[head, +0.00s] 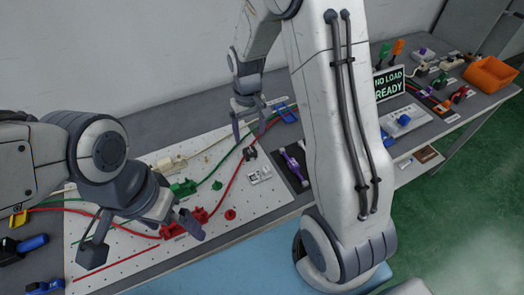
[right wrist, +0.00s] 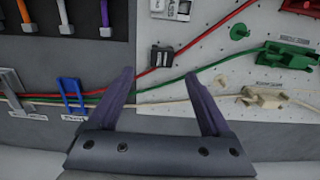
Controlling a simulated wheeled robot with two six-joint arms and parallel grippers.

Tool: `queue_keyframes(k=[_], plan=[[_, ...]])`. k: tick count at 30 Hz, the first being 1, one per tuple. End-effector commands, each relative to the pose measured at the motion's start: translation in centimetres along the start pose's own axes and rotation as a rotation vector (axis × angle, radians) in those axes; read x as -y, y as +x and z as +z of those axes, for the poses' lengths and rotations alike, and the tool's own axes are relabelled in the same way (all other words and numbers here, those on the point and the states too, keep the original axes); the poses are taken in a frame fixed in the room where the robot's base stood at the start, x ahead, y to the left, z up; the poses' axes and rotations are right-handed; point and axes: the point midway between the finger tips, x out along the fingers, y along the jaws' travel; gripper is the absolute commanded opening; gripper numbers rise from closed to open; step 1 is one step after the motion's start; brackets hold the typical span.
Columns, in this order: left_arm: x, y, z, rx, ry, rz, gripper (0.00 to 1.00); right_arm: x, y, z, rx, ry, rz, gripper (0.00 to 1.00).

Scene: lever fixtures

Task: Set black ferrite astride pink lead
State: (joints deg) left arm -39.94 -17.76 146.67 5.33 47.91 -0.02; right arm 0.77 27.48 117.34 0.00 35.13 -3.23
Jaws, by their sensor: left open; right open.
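The black ferrite (head: 249,153) is a small block on the white pegboard, and it shows in the right wrist view (right wrist: 162,56) against the reddish lead (right wrist: 215,32). I cannot tell whether it is around that lead or beside it. No lead looks clearly pink; the reddish lead (head: 228,180) may be the one meant. My right gripper (head: 249,129) is open and empty above the board's far edge, with its fingertips (right wrist: 160,75) pointing toward the ferrite and apart from it. My left gripper (head: 140,241) is open over the board's near left part, above red fixtures.
A green lead (right wrist: 150,88) and a cream lead (right wrist: 180,100) run beside the reddish one. Green (right wrist: 287,54) and cream (right wrist: 262,97) connectors sit on the board. An orange bin (head: 490,74) is far right.

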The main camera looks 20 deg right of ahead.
Motion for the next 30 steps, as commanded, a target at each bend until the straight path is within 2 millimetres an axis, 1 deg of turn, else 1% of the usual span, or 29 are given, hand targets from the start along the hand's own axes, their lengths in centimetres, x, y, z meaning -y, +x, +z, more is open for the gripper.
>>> queue_keyframes(k=[1, 3, 6, 11, 18, 22, 28, 29, 30], plan=[[0.0, 0.0, 0.0, 0.0, 0.0, 0.0, 1.0, 0.1, 1.0, 0.2, 0.006, -0.001, 0.0, 0.82], [0.0, 0.0, 0.0, 0.0, 0.0, 0.0, 1.0, 0.1, 2.0, 0.1, 0.006, -0.001, 0.0, 0.82], [0.0, -0.1, 0.0, 0.0, 0.0, 0.0, 1.0, 0.1, 3.0, 0.1, 0.004, -0.001, 0.0, 0.82], [0.0, -0.3, 0.0, 0.0, 0.0, 0.0, 1.0, 0.1, 4.2, 0.1, 0.004, -0.001, 0.0, 0.82], [-0.1, -0.8, 0.0, 0.0, 0.0, 0.0, 1.0, 0.2, 7.7, 0.1, 0.006, 0.001, 0.0, 0.82], [-0.1, -0.8, 0.0, 0.0, 0.0, 0.0, 1.0, 0.1, 8.6, 0.1, 0.002, 0.002, 0.0, 0.82], [-0.1, -0.8, 0.0, 0.0, 0.0, 0.0, 1.0, 0.1, 8.6, 0.1, 0.001, 0.002, 0.0, 0.82], [-0.1, -0.8, 0.0, 0.0, 0.0, 0.0, 1.0, 0.1, 8.6, 0.1, 0.001, 0.002, 0.0, 0.75], [-0.1, -0.8, 0.0, 0.0, 0.0, 0.0, 1.0, 0.1, 8.6, 0.1, 0.001, 0.002, 0.0, 0.6]])
